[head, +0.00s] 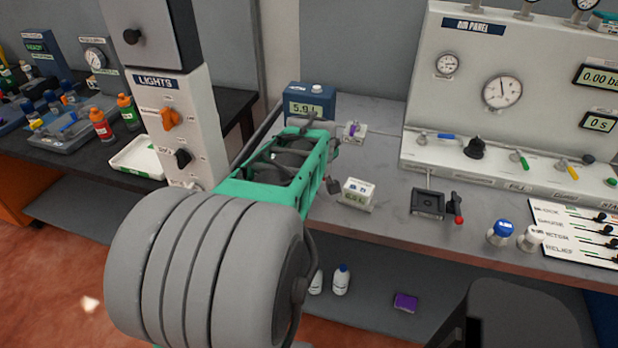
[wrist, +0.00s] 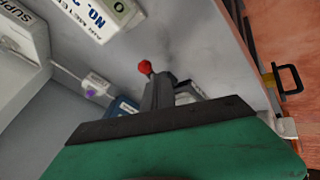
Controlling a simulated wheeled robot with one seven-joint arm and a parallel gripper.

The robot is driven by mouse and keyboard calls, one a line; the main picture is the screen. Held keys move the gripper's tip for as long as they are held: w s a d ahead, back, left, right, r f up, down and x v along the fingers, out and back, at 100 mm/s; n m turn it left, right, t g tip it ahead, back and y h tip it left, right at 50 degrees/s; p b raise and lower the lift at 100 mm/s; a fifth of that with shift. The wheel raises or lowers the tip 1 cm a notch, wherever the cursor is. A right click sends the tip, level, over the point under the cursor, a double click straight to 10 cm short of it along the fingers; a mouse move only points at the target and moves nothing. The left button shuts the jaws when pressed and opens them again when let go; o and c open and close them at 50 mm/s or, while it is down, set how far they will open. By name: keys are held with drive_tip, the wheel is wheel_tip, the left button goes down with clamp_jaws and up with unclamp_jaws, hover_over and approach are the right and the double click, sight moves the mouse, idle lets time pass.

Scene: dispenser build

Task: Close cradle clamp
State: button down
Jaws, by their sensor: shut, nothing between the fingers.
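The cradle (head: 428,204) is a dark square holder on the grey bench in the head view. In the wrist view my gripper (wrist: 157,88) shows grey fingers shut and empty. A red ball (wrist: 145,67) appears at the fingertips there; I cannot tell whether it touches them or is the clamp's knob.
The white readout box (head: 358,194) stands between my gripper and the cradle. The air panel (head: 500,90) rises behind.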

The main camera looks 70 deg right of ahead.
drive_tip(key=d+n+t, duration=0.1)
drive_tip(key=n, duration=0.1)
drive_tip(key=s+d+n+y+b, duration=0.1)
drive_tip(key=shift+s+f+n+t, duration=0.15)
drive_tip(key=shift+s+n+t, duration=0.15)
drive_tip(key=shift+n+t, duration=0.1)
drive_tip(key=shift+d+b, duration=0.25)
drive_tip(key=shift+b, duration=0.15)
drive_tip(key=shift+d, duration=0.1)
drive_tip(key=shift+s+r, duration=0.1)
drive_tip(key=shift+r, duration=0.15)
drive_tip(key=shift+s+r, duration=0.15)
drive_tip(key=shift+r, duration=0.2)
drive_tip(key=p+v, duration=0.4)
drive_tip(key=v, duration=0.5)
drive_tip(key=shift+s, duration=0.15)
